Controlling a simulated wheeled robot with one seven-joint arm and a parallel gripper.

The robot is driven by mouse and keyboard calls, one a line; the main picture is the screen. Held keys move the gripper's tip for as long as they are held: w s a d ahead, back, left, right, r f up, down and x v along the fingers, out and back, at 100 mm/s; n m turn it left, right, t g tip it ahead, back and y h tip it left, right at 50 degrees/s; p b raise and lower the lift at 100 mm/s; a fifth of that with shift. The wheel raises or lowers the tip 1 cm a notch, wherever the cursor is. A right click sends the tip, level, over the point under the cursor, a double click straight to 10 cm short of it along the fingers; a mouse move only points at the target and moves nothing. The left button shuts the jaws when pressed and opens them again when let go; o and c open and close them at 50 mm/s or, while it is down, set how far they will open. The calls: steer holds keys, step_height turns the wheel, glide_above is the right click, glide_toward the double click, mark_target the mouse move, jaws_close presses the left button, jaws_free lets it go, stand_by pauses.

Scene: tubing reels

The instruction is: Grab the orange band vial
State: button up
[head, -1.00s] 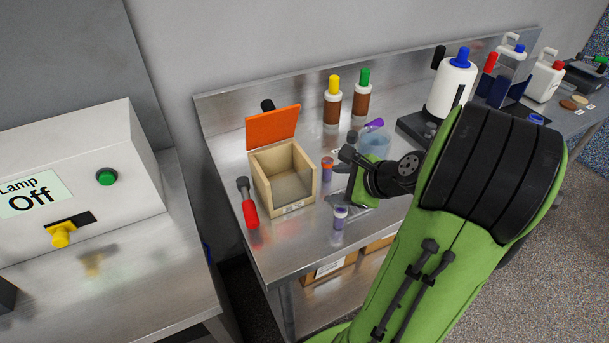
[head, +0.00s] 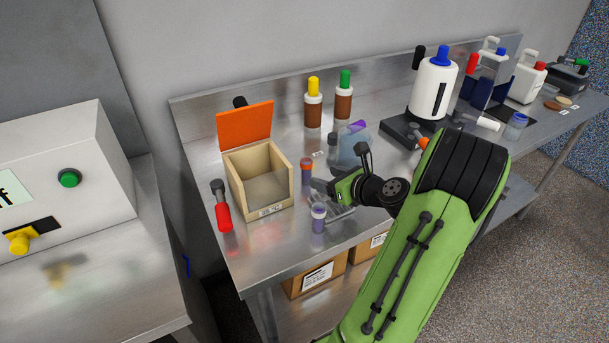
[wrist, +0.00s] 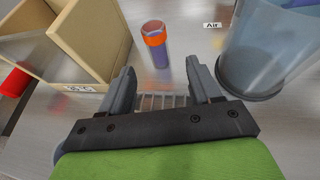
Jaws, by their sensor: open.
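The orange band vial (head: 307,173) stands upright on the metal bench, just right of the wooden box. In the wrist view the vial (wrist: 155,43), with its orange band and purple body, stands ahead of my gripper (wrist: 163,78), roughly in line with the gap between the fingers. My gripper (head: 325,193) is open and empty, low over the bench, its fingers pointing left near the vial. The vial appears just beyond the fingertips, not between them. A second vial with a pale purple cap (head: 318,216) stands nearer the bench's front edge, close to the fingers.
An open wooden box (head: 258,187) with an orange lid (head: 245,125) stands left of the vial. A translucent blue beaker (wrist: 265,50) stands close to my right finger. Brown bottles (head: 343,102) stand behind.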

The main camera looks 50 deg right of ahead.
mark_target(310, 173)
steer(key=b+x, duration=0.2)
steer(key=x, duration=0.7)
steer(key=shift+w+a+f, duration=0.15)
steer(key=shift+w, duration=0.1)
steer(key=shift+s, duration=0.1)
